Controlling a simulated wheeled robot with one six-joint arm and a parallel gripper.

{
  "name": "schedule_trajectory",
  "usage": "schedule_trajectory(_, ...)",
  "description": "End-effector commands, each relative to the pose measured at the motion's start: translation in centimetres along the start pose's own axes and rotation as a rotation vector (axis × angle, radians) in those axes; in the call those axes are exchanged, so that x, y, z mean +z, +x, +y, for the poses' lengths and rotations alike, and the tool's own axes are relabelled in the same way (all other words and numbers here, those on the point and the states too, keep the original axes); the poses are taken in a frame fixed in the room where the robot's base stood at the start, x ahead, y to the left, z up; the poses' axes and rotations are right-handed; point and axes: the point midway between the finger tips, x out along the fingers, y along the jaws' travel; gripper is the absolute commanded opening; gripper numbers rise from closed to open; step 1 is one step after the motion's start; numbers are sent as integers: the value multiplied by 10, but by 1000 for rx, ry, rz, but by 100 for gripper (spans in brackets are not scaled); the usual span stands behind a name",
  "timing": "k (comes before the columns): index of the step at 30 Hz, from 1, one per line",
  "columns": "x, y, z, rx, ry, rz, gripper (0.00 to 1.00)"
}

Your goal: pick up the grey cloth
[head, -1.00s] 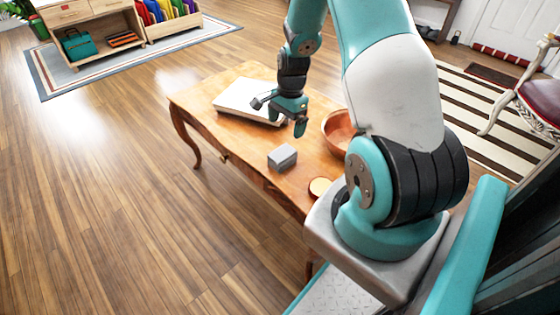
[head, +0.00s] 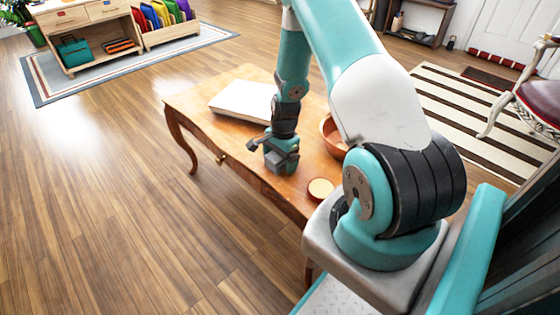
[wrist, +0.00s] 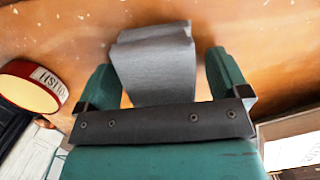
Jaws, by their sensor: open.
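The grey cloth (wrist: 155,60), a folded block, lies on the wooden table. My gripper (head: 280,165) is open and low over the table. In the head view it hides the cloth.
On the wooden table (head: 205,125), a white flat slab (head: 243,100) lies behind my gripper. A copper-coloured bowl (head: 332,138) stands to the right, and a round red-rimmed tin (head: 320,189) sits nearer me. The tin also shows in the wrist view (wrist: 35,88).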

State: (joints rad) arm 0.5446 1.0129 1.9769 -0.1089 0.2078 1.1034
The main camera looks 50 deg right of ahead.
Motion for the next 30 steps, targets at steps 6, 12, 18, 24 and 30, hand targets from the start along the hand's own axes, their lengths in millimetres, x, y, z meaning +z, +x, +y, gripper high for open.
schedule_trajectory(6,0,-1,0,-1,0,0,94)
schedule_trajectory(12,0,0,0,0,0,0,94)
schedule_trajectory(18,0,1,0,0,0,0,57)
schedule_trajectory(24,0,1,0,0,0,0,40)
schedule_trajectory(30,0,-1,0,-1,0,0,40)
